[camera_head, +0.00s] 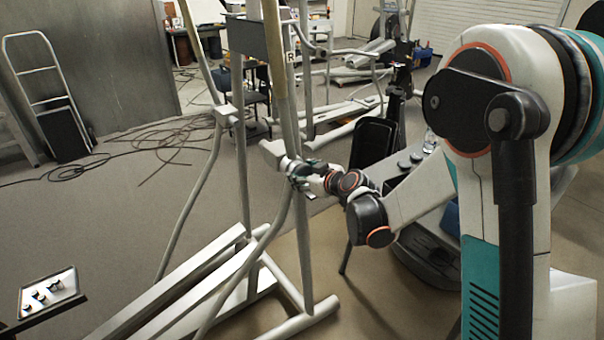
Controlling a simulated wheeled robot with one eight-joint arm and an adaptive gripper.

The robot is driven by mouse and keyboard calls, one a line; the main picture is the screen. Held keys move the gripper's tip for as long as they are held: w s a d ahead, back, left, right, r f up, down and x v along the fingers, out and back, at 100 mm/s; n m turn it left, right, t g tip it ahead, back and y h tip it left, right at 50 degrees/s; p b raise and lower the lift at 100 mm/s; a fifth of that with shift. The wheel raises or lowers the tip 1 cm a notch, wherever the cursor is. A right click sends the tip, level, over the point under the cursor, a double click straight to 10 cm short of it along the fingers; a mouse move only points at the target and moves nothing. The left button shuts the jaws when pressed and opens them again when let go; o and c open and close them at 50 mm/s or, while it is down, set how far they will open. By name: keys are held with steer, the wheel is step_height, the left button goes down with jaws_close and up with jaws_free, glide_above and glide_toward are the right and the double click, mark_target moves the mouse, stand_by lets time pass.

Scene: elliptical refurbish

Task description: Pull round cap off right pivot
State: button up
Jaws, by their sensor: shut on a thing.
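The elliptical's right upright (286,90), marked with an "R", stands in the middle of the head view. Its right pivot (270,149) is a pale grey block where the swinging arm meets the frame. My gripper (292,170) is at the right side of this pivot, with my arm reaching in from the right. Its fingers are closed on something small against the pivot. The round cap is hidden by the fingers, and I cannot tell whether it is still seated. The left pivot (226,115) shows further left.
A black chair (374,142) stands behind my arm. Loose cables (165,137) lie on the floor behind the machine. The elliptical's long rails (190,290) fill the lower middle.

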steer(key=s+d, duration=0.4)
steer(key=s, duration=0.2)
steer(key=shift+b, duration=0.4)
stand_by(0.4)
